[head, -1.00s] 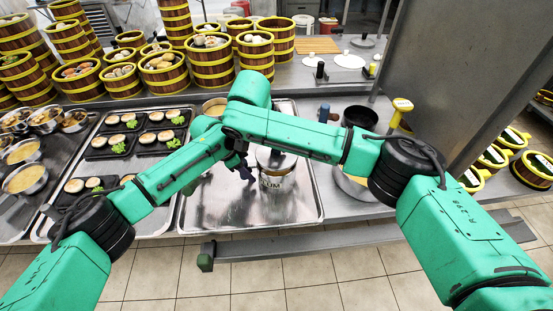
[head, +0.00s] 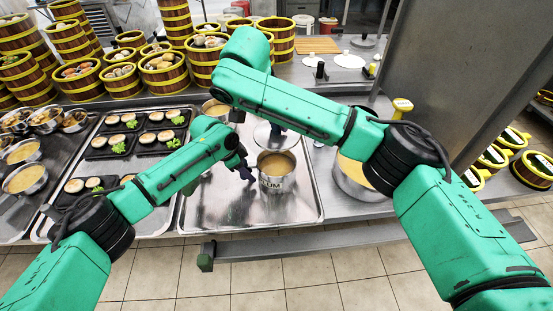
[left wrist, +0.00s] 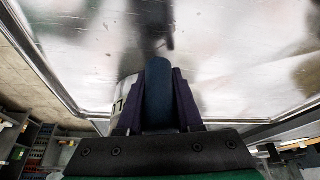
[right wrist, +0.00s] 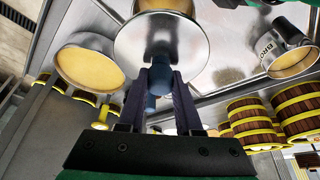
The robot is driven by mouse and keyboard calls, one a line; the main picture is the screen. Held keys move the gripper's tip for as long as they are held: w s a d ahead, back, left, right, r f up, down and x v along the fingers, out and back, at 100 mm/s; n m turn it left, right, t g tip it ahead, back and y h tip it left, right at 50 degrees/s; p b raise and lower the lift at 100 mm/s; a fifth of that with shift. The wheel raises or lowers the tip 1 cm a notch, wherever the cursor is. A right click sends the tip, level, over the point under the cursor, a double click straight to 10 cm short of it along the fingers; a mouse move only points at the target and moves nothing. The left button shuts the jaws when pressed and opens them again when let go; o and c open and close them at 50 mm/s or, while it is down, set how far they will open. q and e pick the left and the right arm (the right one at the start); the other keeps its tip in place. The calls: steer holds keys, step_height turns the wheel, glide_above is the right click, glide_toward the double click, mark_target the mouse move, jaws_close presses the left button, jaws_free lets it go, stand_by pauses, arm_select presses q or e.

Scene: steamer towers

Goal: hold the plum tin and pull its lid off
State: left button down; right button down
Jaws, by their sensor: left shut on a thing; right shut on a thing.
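The plum tin (head: 276,184), a metal pot with dark lettering and tan contents, stands upright and open on the steel tray. My left gripper (head: 245,171) is beside its left side. In the left wrist view my left gripper (left wrist: 158,92) is shut on a dark blue handle (left wrist: 158,78), with part of the tin behind it. The lid (right wrist: 150,45), a round metal disc, is held by its blue knob in my right gripper (right wrist: 160,82), clear of the tin (right wrist: 286,50). In the head view the lid (head: 268,136) is partly hidden behind my right arm.
A wide pot (head: 352,180) with yellowish contents stands right of the tray (head: 225,208). Dark food trays (head: 110,145) lie at left, and steamer baskets (head: 210,62) stand behind. The tray's front is clear.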

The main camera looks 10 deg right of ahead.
arm_select(q)
steer(key=shift+a+f, duration=0.1)
arm_select(e)
steer(key=shift+r, duration=0.45)
arm_select(q)
steer(key=shift+c, duration=2.4)
jaws_free()
steer(key=shift+w, duration=0.1)
arm_select(e)
steer(key=shift+w+f, duration=0.1)
steer(key=shift+w, duration=0.05)
arm_select(q)
steer(key=o, duration=0.5)
steer(key=shift+r+p, duration=1.5)
steer(key=shift+r, duration=0.05)
arm_select(e)
steer(key=shift+r, duration=1.5)
